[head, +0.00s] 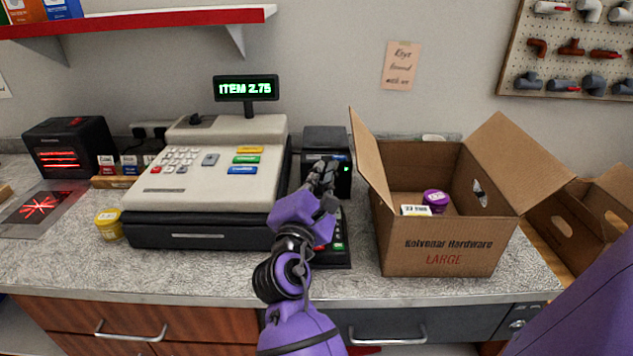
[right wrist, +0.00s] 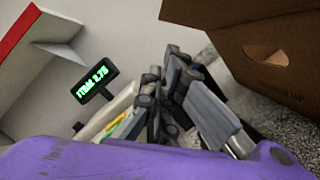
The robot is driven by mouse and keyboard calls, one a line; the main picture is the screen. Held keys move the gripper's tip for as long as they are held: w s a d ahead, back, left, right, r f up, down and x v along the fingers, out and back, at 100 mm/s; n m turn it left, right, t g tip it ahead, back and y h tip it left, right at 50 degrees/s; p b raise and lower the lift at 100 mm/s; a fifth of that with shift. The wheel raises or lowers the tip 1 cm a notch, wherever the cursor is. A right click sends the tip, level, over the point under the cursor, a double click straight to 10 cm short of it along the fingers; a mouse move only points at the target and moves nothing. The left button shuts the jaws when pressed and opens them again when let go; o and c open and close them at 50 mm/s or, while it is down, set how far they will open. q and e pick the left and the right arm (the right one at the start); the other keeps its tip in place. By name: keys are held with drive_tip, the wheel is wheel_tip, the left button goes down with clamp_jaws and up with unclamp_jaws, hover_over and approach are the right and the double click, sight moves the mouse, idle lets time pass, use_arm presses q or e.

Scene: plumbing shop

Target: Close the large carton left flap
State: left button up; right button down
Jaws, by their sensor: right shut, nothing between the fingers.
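The large carton (head: 440,250) stands open on the counter, marked "Kolvenar Hardware LARGE". Its left flap (head: 370,165) stands up, leaning a little outward to the left. Its right flap (head: 512,155) slants outward to the right. A purple-lidded tub (head: 436,199) and a small white and yellow box (head: 415,210) lie inside. My right gripper (head: 326,178) is shut and empty, left of the left flap and apart from it. In the right wrist view the gripper fingers (right wrist: 178,85) show with the carton (right wrist: 275,50) at the upper right. My left gripper is not in view.
A cash register (head: 215,180) with a green display (head: 246,88) stands left of my right gripper. Another open carton (head: 585,215) stands at the right. A red-edged shelf (head: 140,20) hangs at upper left.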

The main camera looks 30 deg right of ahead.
sight(368, 151)
use_arm(q)
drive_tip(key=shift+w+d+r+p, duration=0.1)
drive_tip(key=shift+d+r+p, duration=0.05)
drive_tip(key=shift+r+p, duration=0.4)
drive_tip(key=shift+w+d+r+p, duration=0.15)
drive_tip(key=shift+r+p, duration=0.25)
drive_tip(key=shift+p, duration=0.2)
use_arm(e)
drive_tip(key=d+r, duration=0.2)
drive_tip(key=d, duration=0.1)
drive_tip(key=d+r, duration=0.1)
drive_tip(key=d, duration=0.1)
drive_tip(key=shift+w, duration=0.3)
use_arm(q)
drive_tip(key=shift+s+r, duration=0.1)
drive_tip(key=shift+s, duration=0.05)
use_arm(e)
drive_tip(key=shift+w, duration=0.2)
